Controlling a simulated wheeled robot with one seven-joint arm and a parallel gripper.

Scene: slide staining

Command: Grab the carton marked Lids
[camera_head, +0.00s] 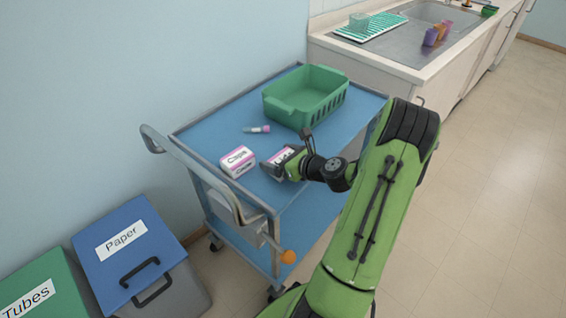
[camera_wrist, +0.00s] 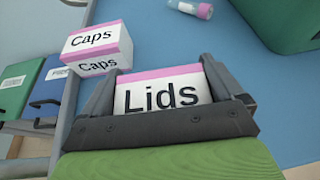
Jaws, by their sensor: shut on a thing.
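The carton marked Lids (camera_wrist: 162,92) is white with a pink top edge and shows between the two fingers in the wrist view. In the head view the Lids carton (camera_head: 281,156) is partly hidden by my gripper. My gripper (camera_head: 283,164) is shut on it, at the near part of the blue cart top; in the wrist view the fingers (camera_wrist: 160,95) stand at its left and right sides. I cannot tell whether the carton touches the cart top.
A carton marked Caps (camera_head: 238,161) stands just left of the Lids carton. A pink-capped tube (camera_head: 257,129) lies behind them. A green basket (camera_head: 305,95) is at the back of the cart (camera_head: 224,131). Paper (camera_head: 122,237) and Tubes (camera_head: 30,290) bins stand at lower left.

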